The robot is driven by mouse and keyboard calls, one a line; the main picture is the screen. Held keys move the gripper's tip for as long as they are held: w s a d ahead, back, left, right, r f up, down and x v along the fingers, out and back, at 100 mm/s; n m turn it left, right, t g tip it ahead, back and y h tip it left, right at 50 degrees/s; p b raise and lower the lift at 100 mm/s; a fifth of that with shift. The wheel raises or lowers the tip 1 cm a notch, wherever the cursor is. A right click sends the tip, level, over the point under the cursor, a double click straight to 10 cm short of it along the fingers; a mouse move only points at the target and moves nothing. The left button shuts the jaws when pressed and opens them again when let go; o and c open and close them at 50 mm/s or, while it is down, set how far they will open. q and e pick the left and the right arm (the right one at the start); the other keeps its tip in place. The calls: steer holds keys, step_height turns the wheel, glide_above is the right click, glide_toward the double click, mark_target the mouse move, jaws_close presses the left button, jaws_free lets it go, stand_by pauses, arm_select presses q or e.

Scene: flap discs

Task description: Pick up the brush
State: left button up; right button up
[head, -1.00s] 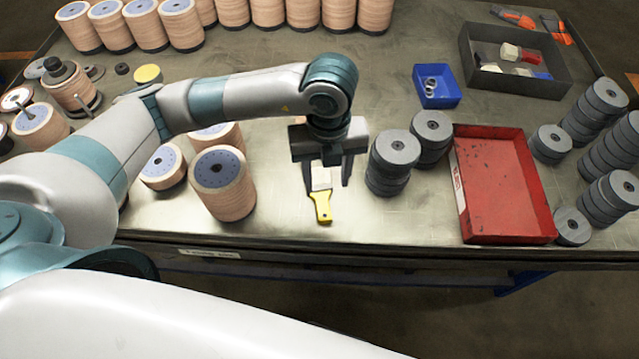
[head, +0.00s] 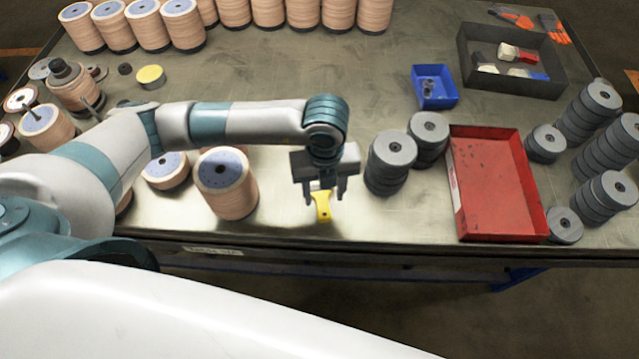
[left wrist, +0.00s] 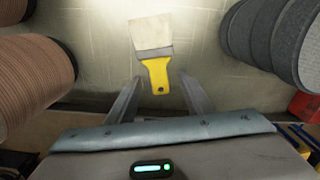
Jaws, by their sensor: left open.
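The brush (head: 322,207) has a yellow handle and pale bristles. It lies on the bench near the front edge, handle toward the edge. In the left wrist view the whole brush (left wrist: 155,72) shows, with the handle end near the gap between the fingers. My left gripper (head: 324,193) is open above the brush and hides its bristle end in the head view. In the left wrist view the two fingers (left wrist: 157,98) stand apart on either side of the handle end, with nothing between them clearly held. My right gripper is not in view.
Grey disc stacks (head: 391,165) stand just right of my left gripper, beside a red tray (head: 497,190). A tan disc stack (head: 226,185) stands to the left. A blue bin (head: 435,87) and a dark crate (head: 512,62) sit farther back. The bench middle is fairly clear.

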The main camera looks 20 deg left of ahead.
mark_target(323, 203)
arm_select(q)
steer(key=shift+a+f+p, duration=0.1)
steer(key=shift+f+p, duration=0.45)
steer(key=shift+f, duration=1.05)
steer(key=shift+s, duration=0.1)
steer(key=c, duration=1.1)
